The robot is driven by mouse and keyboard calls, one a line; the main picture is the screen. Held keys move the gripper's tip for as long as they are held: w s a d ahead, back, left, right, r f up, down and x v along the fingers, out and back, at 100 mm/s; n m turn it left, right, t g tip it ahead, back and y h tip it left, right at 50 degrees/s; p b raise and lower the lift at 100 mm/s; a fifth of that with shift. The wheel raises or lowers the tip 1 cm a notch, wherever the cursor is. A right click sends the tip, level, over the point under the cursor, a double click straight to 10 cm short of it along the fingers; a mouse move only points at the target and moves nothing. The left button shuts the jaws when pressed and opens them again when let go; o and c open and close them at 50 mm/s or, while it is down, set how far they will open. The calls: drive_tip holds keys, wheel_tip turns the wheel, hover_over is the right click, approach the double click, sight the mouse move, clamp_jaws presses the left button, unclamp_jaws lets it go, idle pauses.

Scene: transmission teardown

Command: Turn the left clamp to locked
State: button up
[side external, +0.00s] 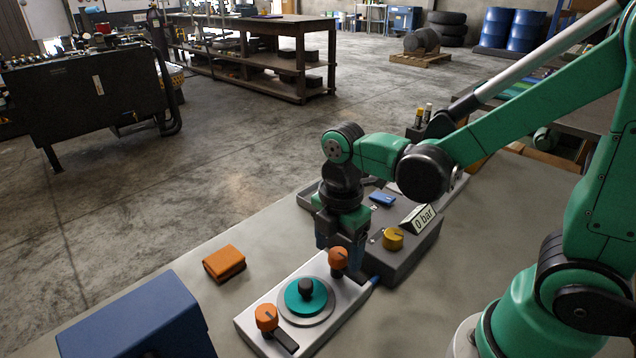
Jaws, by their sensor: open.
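A light grey plate (318,272) on the bench carries a round teal part (306,304) with a dark knob on top. It has two clamps with orange knobs. One orange clamp knob (266,317) is at the near left, with a dark bar beside it. The other orange clamp knob (338,261) is at the far right end. My gripper (340,246) points down over the far-right knob, its blue fingers apart on either side of it or just behind it. I cannot tell whether they touch it. Its bar is not clearly visible.
A grey box with a yellow knob (393,239) and a "0 bar" display (424,219) stands close right of my gripper. An orange block (224,263) lies left of the plate. A blue box (135,322) fills the near left. A grey tray (309,197) lies behind.

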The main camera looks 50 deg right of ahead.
drive_tip(key=shift+f, duration=0.25)
clamp_jaws()
